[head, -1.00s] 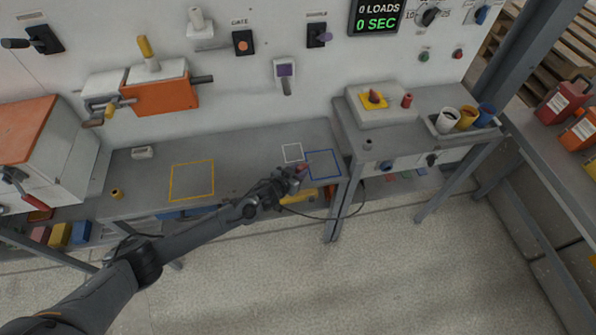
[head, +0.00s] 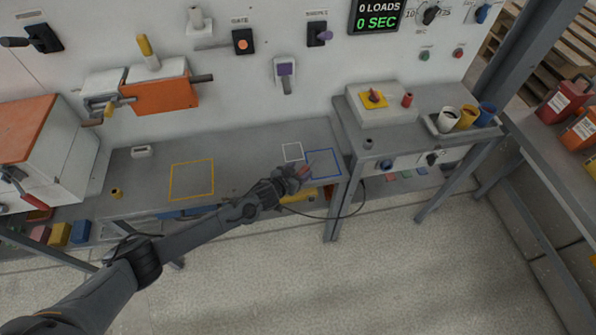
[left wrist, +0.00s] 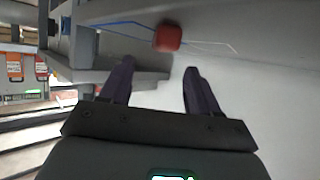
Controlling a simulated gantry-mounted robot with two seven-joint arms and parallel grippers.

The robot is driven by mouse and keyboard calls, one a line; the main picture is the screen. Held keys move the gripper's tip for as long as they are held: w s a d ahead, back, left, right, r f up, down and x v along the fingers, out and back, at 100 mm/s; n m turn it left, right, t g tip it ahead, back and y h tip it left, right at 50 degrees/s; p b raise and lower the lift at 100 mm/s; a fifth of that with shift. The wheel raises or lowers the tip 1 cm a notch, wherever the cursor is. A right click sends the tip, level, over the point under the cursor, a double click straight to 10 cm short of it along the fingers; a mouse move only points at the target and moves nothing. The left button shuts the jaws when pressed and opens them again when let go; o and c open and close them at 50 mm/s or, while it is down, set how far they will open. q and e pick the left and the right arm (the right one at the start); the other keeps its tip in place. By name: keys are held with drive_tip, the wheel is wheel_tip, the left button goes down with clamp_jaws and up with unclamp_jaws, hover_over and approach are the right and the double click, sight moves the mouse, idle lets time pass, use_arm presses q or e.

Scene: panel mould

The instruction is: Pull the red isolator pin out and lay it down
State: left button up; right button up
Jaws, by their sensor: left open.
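A small red piece (head: 305,170), which looks like the isolator pin, is at the right end of the grey bench, near the white and blue outlines. My left gripper (head: 296,176) is beside it and partly covers it. In the left wrist view the red piece (left wrist: 167,37) lies beyond the two fingertips (left wrist: 155,78). The fingers are open, with nothing between them, and a gap shows between the tips and the red piece. Whether it rests flat on the bench is hard to tell. My right gripper is not in view.
The white outline (head: 292,152) and blue outline (head: 323,163) mark the bench top. A red cylinder (head: 407,100) stands beside a red knob on a yellow plate (head: 373,98) on the side table. A yellow outline (head: 191,180) encloses clear bench.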

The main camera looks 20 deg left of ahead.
use_arm(q)
drive_tip(key=shift+s+a+r, duration=0.1)
drive_tip(key=shift+s+r, duration=0.15)
drive_tip(key=shift+s, duration=0.25)
drive_tip(key=p+v, duration=0.3)
drive_tip(key=v, duration=0.7)
drive_tip(key=s+d+f+n+g, duration=0.1)
drive_tip(key=s+d+f, duration=0.3)
drive_tip(key=s+f, duration=0.3)
drive_tip(key=s+d+r+n+g, duration=0.2)
drive_tip(key=s+d+r, duration=0.1)
drive_tip(key=s, duration=0.4)
drive_tip(key=s+d+r+n+g, duration=0.1)
drive_tip(key=s+d+r+n, duration=0.15)
drive_tip(key=s, duration=0.35)
drive_tip(key=s+a+r+m+g+y, duration=0.2)
drive_tip(key=s+a+r+m+g, duration=0.3)
drive_tip(key=s+r, duration=0.35)
wheel_tip(320, 180, up, 28)
drive_tip(key=s+a+p, duration=0.1)
drive_tip(key=p, duration=2.8)
drive_tip(key=shift+a, duration=0.2)
